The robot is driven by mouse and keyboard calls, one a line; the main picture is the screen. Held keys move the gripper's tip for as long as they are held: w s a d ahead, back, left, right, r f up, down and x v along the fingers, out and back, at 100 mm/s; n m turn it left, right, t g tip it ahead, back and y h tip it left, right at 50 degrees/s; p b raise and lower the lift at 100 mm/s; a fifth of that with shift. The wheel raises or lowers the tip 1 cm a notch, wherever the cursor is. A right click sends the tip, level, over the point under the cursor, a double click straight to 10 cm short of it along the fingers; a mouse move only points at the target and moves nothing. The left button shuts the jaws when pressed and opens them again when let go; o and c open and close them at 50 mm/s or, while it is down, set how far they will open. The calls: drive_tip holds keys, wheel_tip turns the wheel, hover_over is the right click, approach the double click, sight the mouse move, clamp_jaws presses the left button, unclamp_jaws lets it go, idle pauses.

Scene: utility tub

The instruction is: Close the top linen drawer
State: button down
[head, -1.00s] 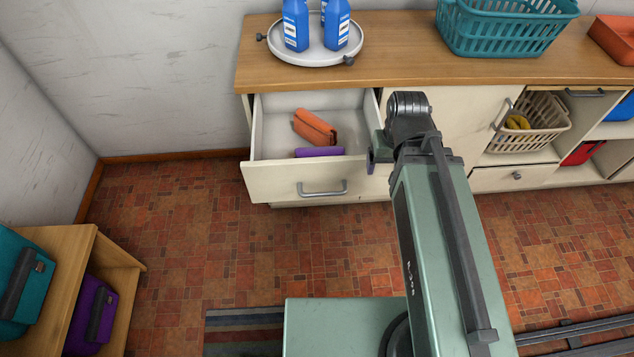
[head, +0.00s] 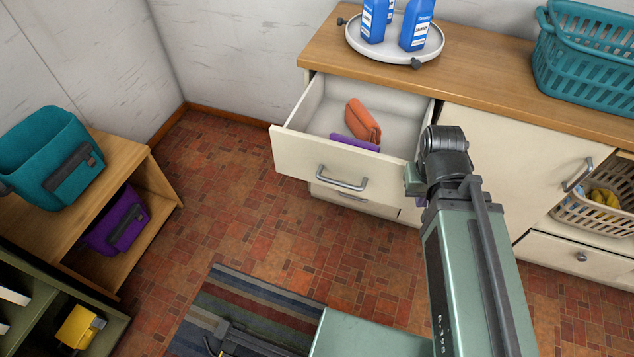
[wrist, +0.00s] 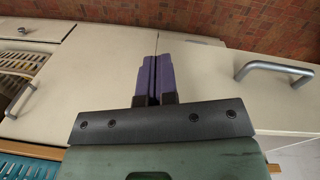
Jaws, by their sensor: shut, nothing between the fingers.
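The top linen drawer (head: 300,158) is pulled well out of the cabinet in the head view. Its front is cream with a grey bar handle (head: 342,178). An orange folded cloth (head: 363,120) and a purple one (head: 354,143) lie inside. My gripper (wrist: 153,78) shows in the wrist view with its purple fingers together and empty. The bar handle (wrist: 272,70) is to the right of the fingers there, apart from them. In the head view my arm mostly hides the gripper, beside the drawer's right side. I cannot tell whether it touches anything.
Blue bottles (head: 418,32) stand on a round white tray (head: 365,50) on the wooden counter (head: 480,68). A teal basket (head: 590,65) is at right. A wooden shelf (head: 150,200) with teal and purple bins stands left. The tiled floor (head: 230,200) before the drawer is clear.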

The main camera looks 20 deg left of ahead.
drive_tip(key=s+a+f+n+t+h+b, duration=0.2)
drive_tip(key=s+a+f+n+t+b, duration=0.15)
drive_tip(key=a+f+n+b, duration=0.55)
drive_tip(key=s+a+f+n+t+h+b, duration=0.1)
drive_tip(key=s+a+f+n+t+b, duration=0.2)
drive_tip(key=a+f+n+t+b, duration=0.55)
drive_tip(key=n+t+y+b, duration=0.3)
drive_tip(key=n+t+b, duration=0.25)
drive_tip(key=n, duration=0.95)
approach(308, 161)
drive_tip(key=w, duration=0.7)
drive_tip(key=shift+w+d+f, duration=0.15)
drive_tip(key=shift+w, duration=0.1)
